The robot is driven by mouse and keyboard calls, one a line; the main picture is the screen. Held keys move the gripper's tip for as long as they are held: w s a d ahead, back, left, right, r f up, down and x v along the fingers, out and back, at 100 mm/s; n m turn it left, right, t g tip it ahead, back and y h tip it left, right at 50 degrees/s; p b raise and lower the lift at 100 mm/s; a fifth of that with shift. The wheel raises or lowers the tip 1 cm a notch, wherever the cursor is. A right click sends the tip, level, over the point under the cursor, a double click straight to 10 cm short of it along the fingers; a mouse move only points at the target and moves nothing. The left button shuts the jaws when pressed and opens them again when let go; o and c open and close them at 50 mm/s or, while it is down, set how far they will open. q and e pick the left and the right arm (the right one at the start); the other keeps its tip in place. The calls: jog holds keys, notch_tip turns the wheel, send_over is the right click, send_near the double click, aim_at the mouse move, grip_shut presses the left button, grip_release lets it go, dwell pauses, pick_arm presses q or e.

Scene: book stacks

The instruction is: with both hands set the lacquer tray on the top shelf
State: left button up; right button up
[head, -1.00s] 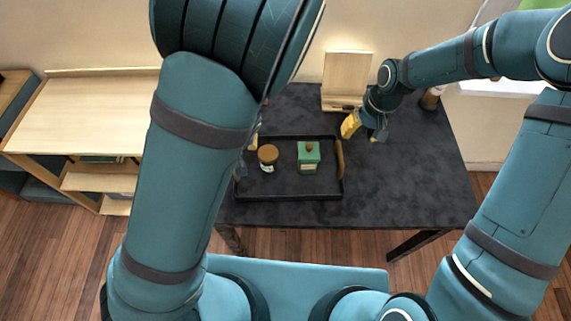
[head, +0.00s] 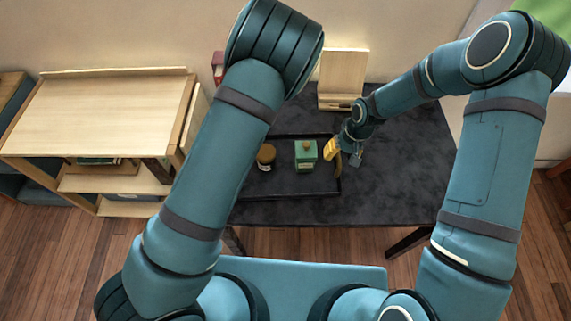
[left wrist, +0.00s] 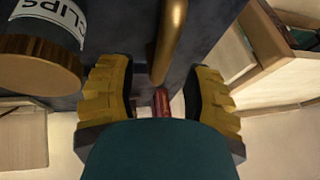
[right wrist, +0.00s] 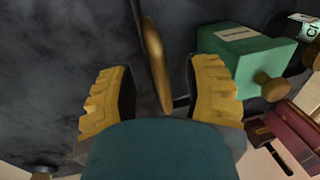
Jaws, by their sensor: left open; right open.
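The black lacquer tray (head: 300,194) lies on the dark table, with a jar with a brown lid (head: 265,155) and a green box with a round knob (head: 306,157) on it. My right gripper (head: 344,151) is at the tray's right handle. In the right wrist view its open fingers (right wrist: 163,75) stand either side of that brass-coloured handle (right wrist: 153,50). My left arm hides the tray's left end and my left gripper in the head view. In the left wrist view its open fingers (left wrist: 158,72) stand either side of the left handle (left wrist: 172,35).
A pale wooden bookcase (head: 95,115) stands left of the table, with a broad bare top board and lower shelves holding books (head: 100,161). A wooden stand (head: 343,72) is at the table's back. A red book (head: 217,66) shows behind my left arm. The table's right side is clear.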

pick_arm(q)
jog(key=shift+x, duration=1.05)
pick_arm(e)
jog(key=shift+a+f, duration=0.2)
jog(key=shift+f, duration=0.85)
pick_arm(q)
grip_shut()
pick_arm(e)
grip_shut()
jog(key=shift+r, duration=0.1)
